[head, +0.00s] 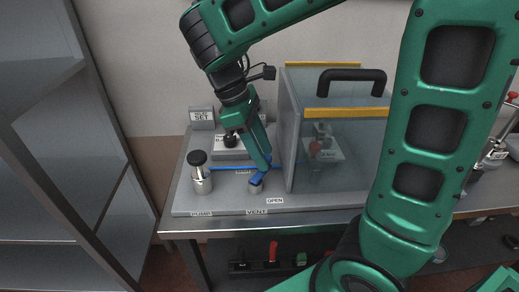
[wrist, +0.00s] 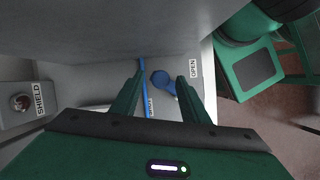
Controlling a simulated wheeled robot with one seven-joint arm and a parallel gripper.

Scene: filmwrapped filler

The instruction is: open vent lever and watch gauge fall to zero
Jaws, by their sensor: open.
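In the wrist view the blue lever (wrist: 164,81) shows between the two fingers, nearer the OPEN label (wrist: 193,68). My gripper (head: 265,167) is open and points down just above and beside the lever; its fingers (wrist: 158,86) stand on either side of it. I cannot tell whether either finger touches it. I cannot make out a gauge face or reading in either view.
A clear-walled box (head: 340,135) with a black handle and yellow edges stands close right of my gripper. A black-knobbed metal cylinder (head: 201,180) stands left, by the PUMP label. A blue tube (head: 222,168) runs across the panel. A grey shelf unit (head: 60,150) is at far left.

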